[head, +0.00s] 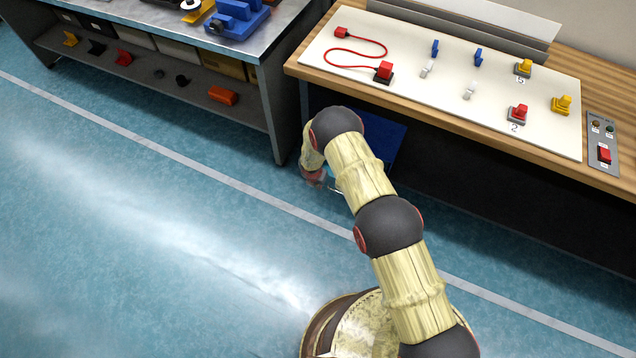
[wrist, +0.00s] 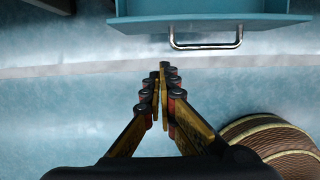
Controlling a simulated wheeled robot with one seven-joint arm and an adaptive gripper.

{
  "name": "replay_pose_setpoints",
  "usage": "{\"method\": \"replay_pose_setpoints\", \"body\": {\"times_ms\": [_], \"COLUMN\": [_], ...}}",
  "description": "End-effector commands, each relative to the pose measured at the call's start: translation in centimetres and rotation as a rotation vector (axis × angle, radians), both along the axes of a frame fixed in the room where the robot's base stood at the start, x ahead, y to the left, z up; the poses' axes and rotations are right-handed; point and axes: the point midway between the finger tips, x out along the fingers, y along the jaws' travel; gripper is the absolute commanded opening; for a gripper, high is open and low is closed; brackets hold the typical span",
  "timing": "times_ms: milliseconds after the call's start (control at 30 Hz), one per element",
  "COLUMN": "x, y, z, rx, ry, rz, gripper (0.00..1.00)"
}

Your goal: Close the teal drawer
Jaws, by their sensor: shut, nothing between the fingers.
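The teal drawer (wrist: 210,22) is at the top of the wrist view, with its front panel and a metal bar handle (wrist: 205,45) facing my gripper. In the head view my gripper (head: 330,186) is low beside the bench, and my arm hides most of the drawer.
A wooden bench (head: 440,115) with a white board of switches and plugs stands above a dark blue panel (head: 388,142). A metal workbench (head: 270,75) with a lower shelf stands at left. The blue floor (head: 150,220) is clear in front.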

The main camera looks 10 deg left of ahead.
Motion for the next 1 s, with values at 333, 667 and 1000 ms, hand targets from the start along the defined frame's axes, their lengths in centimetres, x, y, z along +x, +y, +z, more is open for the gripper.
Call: {"method": "replay_pose_setpoints", "body": {"times_ms": [333,667,1000], "x": [3.1,4.6,4.7], "y": [-1.0,-1.7,-2.2], "z": [-3.6,-3.5,-3.4], "rx": [0.002,0.000,0.000], "ry": [-0.004,-0.001,-0.001], "rz": [-0.001,0.001,0.001], "gripper": [0.00,0.00,0.00]}}
